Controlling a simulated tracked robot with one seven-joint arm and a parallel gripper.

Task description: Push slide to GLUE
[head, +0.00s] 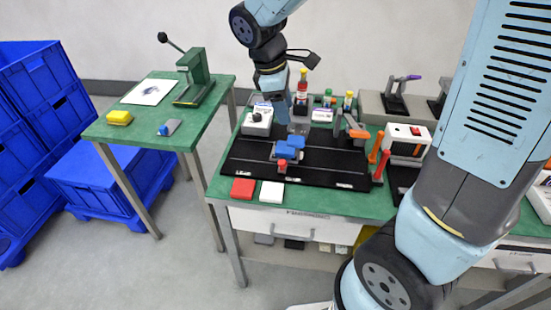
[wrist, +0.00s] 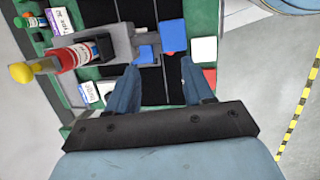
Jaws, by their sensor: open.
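A black board (head: 250,160) with rails lies on the green bench. A small blue carriage (head: 285,152), which looks like the slide, sits mid-board with a red piece (head: 282,164) at its front. In the wrist view a blue block (wrist: 173,34) and a bit of red show beyond my fingers. My gripper (wrist: 160,82) is open, with nothing visible between its fingers. In the head view my gripper (head: 286,112) is at the board's back edge, behind the carriage and apart from it. The small front labels cannot be read, so I cannot tell which is GLUE.
A grey-orange clamp (head: 354,127) is right. Red (head: 243,189) and white (head: 272,191) squares lie in front.

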